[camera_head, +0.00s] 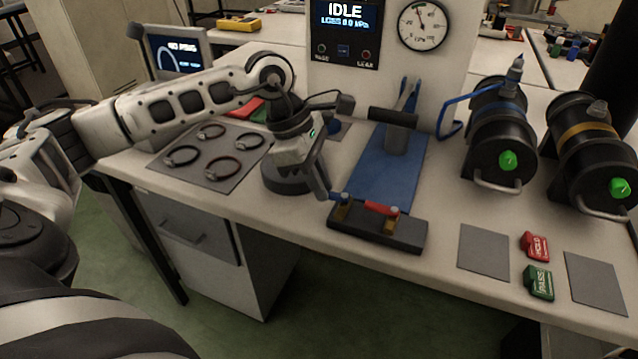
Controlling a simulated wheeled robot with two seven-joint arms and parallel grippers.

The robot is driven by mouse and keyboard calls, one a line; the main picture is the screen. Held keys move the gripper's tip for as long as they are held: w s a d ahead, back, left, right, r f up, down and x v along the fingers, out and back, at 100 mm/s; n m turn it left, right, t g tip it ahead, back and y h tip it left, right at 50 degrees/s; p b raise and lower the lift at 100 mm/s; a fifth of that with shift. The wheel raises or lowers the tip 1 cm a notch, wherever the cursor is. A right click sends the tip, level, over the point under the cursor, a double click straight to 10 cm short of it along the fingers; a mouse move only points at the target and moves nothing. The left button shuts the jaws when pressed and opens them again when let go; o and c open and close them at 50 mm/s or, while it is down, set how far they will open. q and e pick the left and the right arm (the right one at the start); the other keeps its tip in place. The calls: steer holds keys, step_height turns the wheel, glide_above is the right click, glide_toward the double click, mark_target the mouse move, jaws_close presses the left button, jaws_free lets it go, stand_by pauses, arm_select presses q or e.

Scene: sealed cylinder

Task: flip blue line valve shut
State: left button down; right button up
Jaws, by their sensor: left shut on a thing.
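A black valve block (378,232) stands at the front edge of the bench, with two small brass valves on it. The blue valve lever (338,196) is on the left valve, and only a short piece of it shows beside my gripper. The red valve lever (381,208) lies across the right valve. My left gripper (325,191) reaches down from the left and is shut on the blue lever; its fingers hide part of the lever. My right gripper is out of view.
A blue plate fixture (385,170) with a black handle is behind the block. Red HOLD (535,246) and green PASS (538,282) tags lie between grey mats. A mat with several rings (212,178) is left.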

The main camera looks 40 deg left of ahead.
arm_select(q)
steer(key=shift+w+a+m+g, duration=0.1)
steer(key=shift+w+m+g, duration=0.2)
steer(key=shift+m, duration=0.4)
steer(key=c, duration=1.4)
jaws_free()
steer(key=shift+c, duration=0.2)
steer(key=shift+a+r, duration=0.1)
steer(key=shift+r, duration=0.05)
steer(key=v, duration=1.5)
steer(key=shift+a+r+p, duration=0.2)
steer(key=shift+r+p, duration=0.1)
